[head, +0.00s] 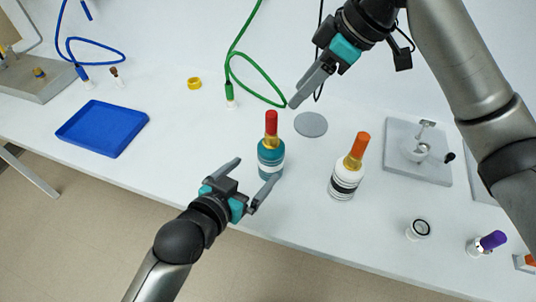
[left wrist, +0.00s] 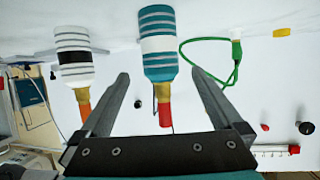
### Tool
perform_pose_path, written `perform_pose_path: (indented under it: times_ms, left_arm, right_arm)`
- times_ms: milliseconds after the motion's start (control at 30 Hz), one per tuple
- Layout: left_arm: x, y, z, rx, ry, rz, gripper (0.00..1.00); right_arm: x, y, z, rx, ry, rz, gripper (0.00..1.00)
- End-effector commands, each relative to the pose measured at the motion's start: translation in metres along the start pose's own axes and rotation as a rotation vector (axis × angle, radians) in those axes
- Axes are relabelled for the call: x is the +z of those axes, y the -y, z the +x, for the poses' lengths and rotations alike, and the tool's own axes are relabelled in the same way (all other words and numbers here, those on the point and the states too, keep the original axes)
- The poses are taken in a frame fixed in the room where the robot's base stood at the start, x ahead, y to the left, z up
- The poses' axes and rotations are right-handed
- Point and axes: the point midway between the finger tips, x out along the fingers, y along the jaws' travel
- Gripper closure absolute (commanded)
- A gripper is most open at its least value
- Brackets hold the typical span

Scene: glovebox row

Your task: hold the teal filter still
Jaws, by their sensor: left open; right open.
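The teal filter (head: 270,158) stands upright near the table's front edge in the head view, with a white band, a gold neck and a red cap. My left gripper (head: 257,170) is open and empty at its near side, with one fingertip close to its lower body. In the left wrist view, which looks upside down, the teal filter (left wrist: 158,48) lies between the two spread fingers (left wrist: 160,76); I cannot tell whether they touch it. My right gripper (head: 296,103) is open and empty, above the table behind the filter.
A white filter (head: 345,182) with an orange cap stands right of the teal one. A grey disc (head: 311,124) lies behind them. A green cable (head: 254,77), a yellow ring (head: 194,84) and a blue tray (head: 101,128) lie leftward. A grey plate with a fixture (head: 405,165) is right.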

Motion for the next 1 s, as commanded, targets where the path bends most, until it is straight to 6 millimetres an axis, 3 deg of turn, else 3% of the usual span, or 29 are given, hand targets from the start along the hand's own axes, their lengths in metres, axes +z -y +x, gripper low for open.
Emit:
perform_pose_path:
  times_ms: [600,1000]
  left_arm:
    - [0.0,0.0,0.095,-0.001,0.001,-0.001,0.0]
    - [0.001,0.0,0.123,-0.001,0.001,-0.001,0.0]
  right_arm:
    - [0.0,0.0,0.0,0.0,0.0,0.0,0.5]
    - [0.0,0.0,0.0,0.0,0.0,0.0,0.5]
